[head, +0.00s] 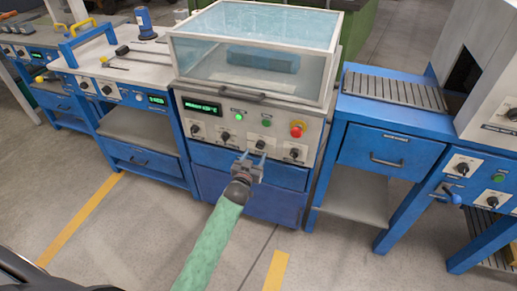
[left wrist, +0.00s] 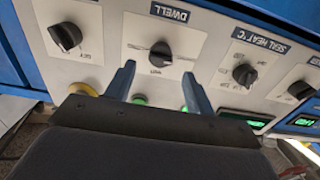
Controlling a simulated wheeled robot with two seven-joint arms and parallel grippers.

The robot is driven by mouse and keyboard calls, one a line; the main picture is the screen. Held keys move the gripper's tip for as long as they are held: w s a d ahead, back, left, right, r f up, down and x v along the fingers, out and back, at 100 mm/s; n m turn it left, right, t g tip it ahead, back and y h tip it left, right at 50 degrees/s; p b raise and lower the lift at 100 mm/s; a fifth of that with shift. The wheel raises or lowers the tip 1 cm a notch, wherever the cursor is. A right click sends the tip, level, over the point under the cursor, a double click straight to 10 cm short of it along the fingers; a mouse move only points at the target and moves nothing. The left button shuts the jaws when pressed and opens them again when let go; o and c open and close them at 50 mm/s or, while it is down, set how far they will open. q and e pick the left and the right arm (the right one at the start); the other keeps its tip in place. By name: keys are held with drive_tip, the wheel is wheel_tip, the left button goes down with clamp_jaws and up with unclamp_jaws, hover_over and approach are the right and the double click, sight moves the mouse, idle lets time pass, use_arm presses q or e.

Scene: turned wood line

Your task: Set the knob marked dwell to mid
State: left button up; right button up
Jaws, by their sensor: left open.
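The dwell knob (left wrist: 160,53) is a black knob on a pale panel, under an upside-down DWELL label in the left wrist view. A small mark, seemingly MID, shows beside it; its pointer direction is hard to read. In the head view the dwell knob (head: 260,148) is third from left in the machine's lower row. My left gripper (head: 252,160) is open in front of the panel, just below this knob. In the left wrist view its fingers (left wrist: 158,85) are spread and empty, with the knob beyond their tips and apart from them. My right gripper is not in view.
Neighbouring knobs are the seal heat knob (left wrist: 244,75) and another black knob (left wrist: 66,37). A red stop button (head: 298,129) and green button (head: 267,123) sit above. A clear-lidded box (head: 255,50) tops the machine. A blue drawer (head: 385,150) stands right.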

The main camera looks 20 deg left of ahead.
sight(259, 148)
use_arm(q)
drive_tip(key=shift+w, duration=2.35)
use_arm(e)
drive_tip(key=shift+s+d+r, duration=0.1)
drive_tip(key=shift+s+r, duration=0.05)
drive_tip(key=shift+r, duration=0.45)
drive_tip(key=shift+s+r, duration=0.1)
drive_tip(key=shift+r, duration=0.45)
use_arm(q)
drive_tip(key=c, duration=1)
